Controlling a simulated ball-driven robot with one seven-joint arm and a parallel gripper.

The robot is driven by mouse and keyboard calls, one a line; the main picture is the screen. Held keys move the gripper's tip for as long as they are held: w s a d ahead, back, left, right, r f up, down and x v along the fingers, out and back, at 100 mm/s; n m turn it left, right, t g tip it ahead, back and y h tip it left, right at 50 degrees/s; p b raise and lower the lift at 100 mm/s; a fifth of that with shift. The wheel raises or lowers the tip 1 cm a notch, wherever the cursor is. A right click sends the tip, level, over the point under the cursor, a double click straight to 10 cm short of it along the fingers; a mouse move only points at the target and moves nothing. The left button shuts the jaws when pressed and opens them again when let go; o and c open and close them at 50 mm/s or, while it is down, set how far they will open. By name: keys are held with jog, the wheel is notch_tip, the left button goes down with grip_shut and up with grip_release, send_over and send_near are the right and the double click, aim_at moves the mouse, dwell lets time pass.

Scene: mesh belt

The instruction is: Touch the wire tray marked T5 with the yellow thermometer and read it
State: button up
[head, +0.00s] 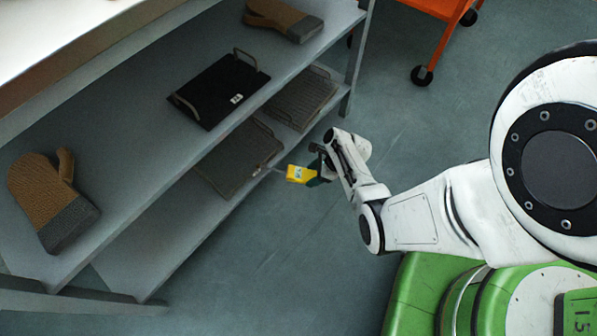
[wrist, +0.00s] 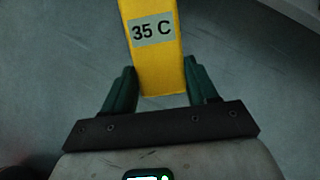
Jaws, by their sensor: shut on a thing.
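My gripper (head: 322,166) is shut on the yellow thermometer (head: 300,174), in front of the shelf unit. In the wrist view, the thermometer (wrist: 156,70) sits between the green fingers (wrist: 160,88), and its display reads 35 C. A thin probe points left toward a wire tray (head: 228,170) on the lower shelf. The probe tip appears at that tray's near edge; I cannot tell whether it touches. A second wire tray (head: 303,98) lies farther back on the lower shelf. No T5 mark is readable on either.
A black tray (head: 220,88) with handles and a small white label lies on the shelf above. Brown oven mitts lie at the near end (head: 50,195) and far end (head: 283,18). An orange cart (head: 436,8) stands behind. The floor beside the shelves is clear.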

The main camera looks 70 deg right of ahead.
jog(key=shift+r+p, duration=3)
jog(key=shift+p, duration=0.15)
